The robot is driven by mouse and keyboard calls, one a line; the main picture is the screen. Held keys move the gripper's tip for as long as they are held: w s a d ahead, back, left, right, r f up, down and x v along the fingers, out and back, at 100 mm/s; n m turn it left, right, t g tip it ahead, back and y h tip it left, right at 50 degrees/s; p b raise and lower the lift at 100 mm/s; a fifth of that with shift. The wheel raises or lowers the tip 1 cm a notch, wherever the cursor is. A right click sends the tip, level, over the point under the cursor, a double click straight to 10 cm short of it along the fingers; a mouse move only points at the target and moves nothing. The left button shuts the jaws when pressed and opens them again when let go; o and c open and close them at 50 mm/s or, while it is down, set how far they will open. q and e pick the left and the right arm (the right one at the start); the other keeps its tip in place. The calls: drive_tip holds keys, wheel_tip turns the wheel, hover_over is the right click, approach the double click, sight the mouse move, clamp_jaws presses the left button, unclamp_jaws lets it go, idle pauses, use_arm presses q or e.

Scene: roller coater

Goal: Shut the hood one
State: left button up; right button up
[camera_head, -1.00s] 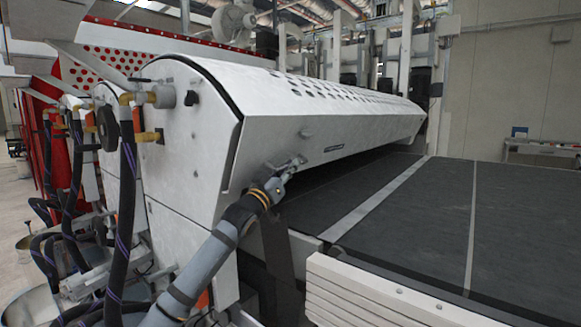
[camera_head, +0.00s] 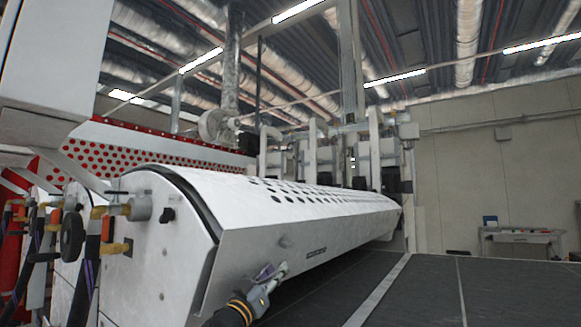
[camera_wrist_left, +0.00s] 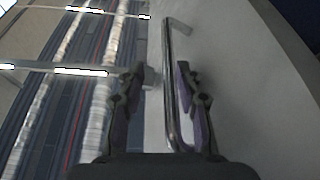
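The hood (camera_head: 300,222) is a long white cover with rows of round holes on top and a slanted front panel. A dark gap shows between its lower front edge and the belt. My left gripper (camera_head: 272,277) is at the near end of this front panel. In the left wrist view, a metal bar handle (camera_wrist_left: 171,85) runs along a pale panel. The fingers of my left gripper (camera_wrist_left: 160,76) are apart, one on each side of the bar, with the bar nearer the right finger. My right gripper is not in view.
The dark belt (camera_head: 415,290) with pale stripes lies below and right of the hood. Hoses, yellow fittings and a black handwheel (camera_head: 72,236) crowd the near left end. White upright frames (camera_head: 345,155) stand behind. A table (camera_head: 520,238) stands at the far right.

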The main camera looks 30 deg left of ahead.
use_arm(q)
drive_tip(key=d+r+n+y+p, duration=0.1)
drive_tip(key=d+r+n+p, duration=0.1)
drive_tip(key=r+p, duration=0.6)
drive_tip(key=d+r+n+y+p, duration=0.1)
drive_tip(key=d+r+p, duration=0.3)
drive_tip(key=r+p, duration=0.5)
wheel_tip(320, 180, up, 10)
drive_tip(key=shift+s+d+f+n, duration=0.1)
drive_tip(key=shift+s+d+n, duration=0.1)
drive_tip(key=shift+s+n, duration=0.25)
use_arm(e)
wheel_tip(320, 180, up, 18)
use_arm(q)
drive_tip(key=shift+w, duration=0.1)
